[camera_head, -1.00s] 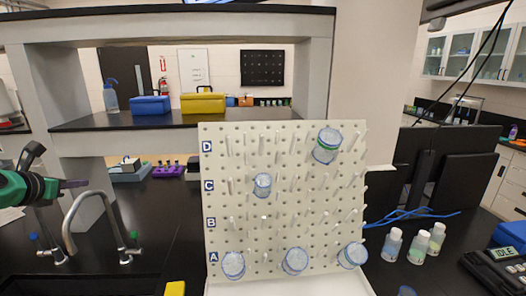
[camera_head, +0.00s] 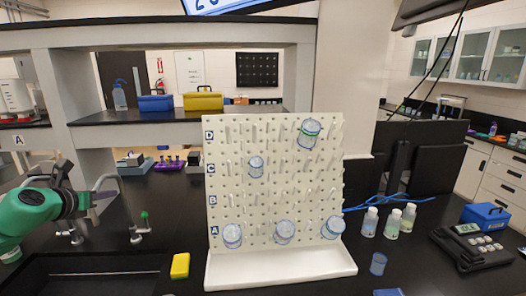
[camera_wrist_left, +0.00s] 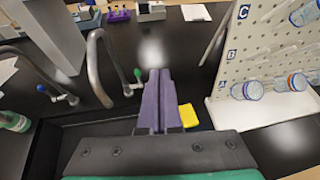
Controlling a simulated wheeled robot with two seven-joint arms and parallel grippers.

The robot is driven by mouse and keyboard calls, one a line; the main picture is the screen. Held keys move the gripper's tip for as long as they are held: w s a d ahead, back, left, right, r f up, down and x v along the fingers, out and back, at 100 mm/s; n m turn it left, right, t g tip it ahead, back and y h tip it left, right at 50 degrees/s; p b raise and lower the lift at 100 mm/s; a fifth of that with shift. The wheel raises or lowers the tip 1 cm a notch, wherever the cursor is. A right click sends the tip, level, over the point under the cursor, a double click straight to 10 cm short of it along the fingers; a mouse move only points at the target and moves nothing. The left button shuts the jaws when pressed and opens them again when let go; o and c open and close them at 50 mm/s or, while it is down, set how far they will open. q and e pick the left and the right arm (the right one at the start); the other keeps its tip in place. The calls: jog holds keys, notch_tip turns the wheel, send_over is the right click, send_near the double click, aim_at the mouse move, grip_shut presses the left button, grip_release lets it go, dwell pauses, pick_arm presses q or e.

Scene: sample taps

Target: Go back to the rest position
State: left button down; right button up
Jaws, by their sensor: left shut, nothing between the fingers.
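My left gripper (camera_head: 97,196) is at the left of the head view, in front of the taps. Its purple fingers are together and empty; they also show shut in the left wrist view (camera_wrist_left: 158,100). The gripper hangs in the air, clear of the pegboard. A curved metal tap (camera_wrist_left: 97,65) stands just beyond it, left of the fingers in the wrist view. My right gripper is not in either view.
A white pegboard (camera_head: 275,185) holding several clear vessels stands mid-bench. A yellow sponge (camera_head: 180,265) lies by the dark sink (camera_head: 90,275). Small bottles (camera_head: 391,222) and a grey device (camera_head: 470,247) are at right. A shelf (camera_head: 190,115) spans behind.

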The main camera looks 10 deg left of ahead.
pick_arm(q)
jog(key=w+d+f+n+h, duration=0.1)
jog(key=d+f+n, duration=0.6)
jog(key=d+f, duration=0.5)
jog(key=w+d+f+n+h, duration=0.1)
jog(key=d+f+n, duration=0.65)
jog(key=d, duration=0.85)
jog(key=s+d+f+n+g, duration=0.2)
jog(key=s+f+n+g, duration=0.3)
jog(key=s+n, duration=0.5)
jog(key=s+d+f+n+g, duration=0.1)
jog(key=s+f+n+g, duration=0.45)
jog(key=s, duration=0.85)
notch_tip(320, 180, down, 37)
jog(key=s+n+b, duration=0.1)
jog(key=s+b, duration=0.1)
jog(key=b, duration=1.1)
jog(key=s+a+f+b, duration=0.1)
jog(key=s+f+b, duration=0.3)
jog(key=s+f, duration=0.4)
jog(key=s+a+f+g+b, duration=0.1)
jog(key=s+f+b, duration=0.4)
jog(key=f, duration=1)
jog(key=s, duration=0.3)
jog(key=shift+s+a, duration=0.2)
jog(key=shift+a, duration=0.2)
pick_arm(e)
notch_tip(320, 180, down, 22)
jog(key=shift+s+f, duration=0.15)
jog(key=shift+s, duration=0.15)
